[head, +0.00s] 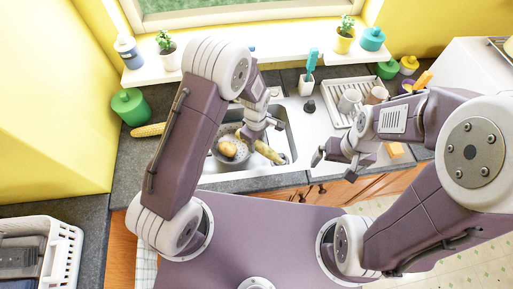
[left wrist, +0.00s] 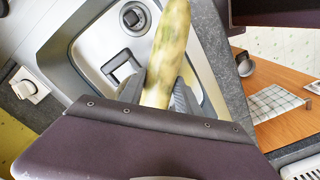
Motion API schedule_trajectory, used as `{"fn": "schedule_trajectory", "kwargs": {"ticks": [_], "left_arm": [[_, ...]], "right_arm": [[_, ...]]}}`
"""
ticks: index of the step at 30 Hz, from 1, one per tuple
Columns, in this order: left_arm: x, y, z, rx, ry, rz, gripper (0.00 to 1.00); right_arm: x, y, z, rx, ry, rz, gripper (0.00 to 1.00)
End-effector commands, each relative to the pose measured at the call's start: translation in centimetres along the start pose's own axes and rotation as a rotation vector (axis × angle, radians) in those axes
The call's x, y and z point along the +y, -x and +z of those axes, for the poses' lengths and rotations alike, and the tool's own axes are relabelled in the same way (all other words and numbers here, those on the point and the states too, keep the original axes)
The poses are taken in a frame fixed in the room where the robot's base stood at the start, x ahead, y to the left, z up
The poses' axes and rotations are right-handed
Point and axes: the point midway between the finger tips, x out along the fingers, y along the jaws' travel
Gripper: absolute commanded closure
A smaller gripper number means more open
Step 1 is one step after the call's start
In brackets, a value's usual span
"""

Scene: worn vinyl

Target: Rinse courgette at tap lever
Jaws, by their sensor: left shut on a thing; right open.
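The courgette (head: 268,152), long and mottled yellow-green, is gripped by my left gripper (head: 256,134) over the sink (head: 291,128). In the left wrist view the courgette (left wrist: 168,50) sticks out lengthwise between the two fingers, which press on its sides. The head view shows its lower end pointing right, towards the sink's front right corner. I cannot make out the tap lever for certain; the left arm covers part of the sink's back. No running water is visible. My right gripper (head: 333,164) is open and empty, right of the sink near the counter's front edge.
A round bowl-like thing with a brownish item (head: 228,149) is in the sink's left part. A yellow cob-like item (head: 148,130) lies on the left counter beside a green jar (head: 128,106). A dish rack (head: 345,112) with cups stands right. A white basket (head: 62,240) is lower left.

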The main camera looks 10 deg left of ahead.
Motion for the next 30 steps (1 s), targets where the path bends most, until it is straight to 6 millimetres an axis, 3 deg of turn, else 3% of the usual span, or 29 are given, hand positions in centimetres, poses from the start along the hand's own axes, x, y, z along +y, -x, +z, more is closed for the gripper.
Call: {"fn": "schedule_trajectory", "kwargs": {"ticks": [21, 30], "left_arm": [[6.3, -1.8, -5.8, 0.000, 0.002, 0.002, 1.00], [7.4, -2.0, -6.8, 0.000, 0.000, 0.000, 1.00]], "right_arm": [[0.1, -2.5, 0.3, 0.000, 0.000, 0.000, 0.00], [0.1, -2.9, 0.3, 0.000, 0.000, 0.000, 0.00]]}}
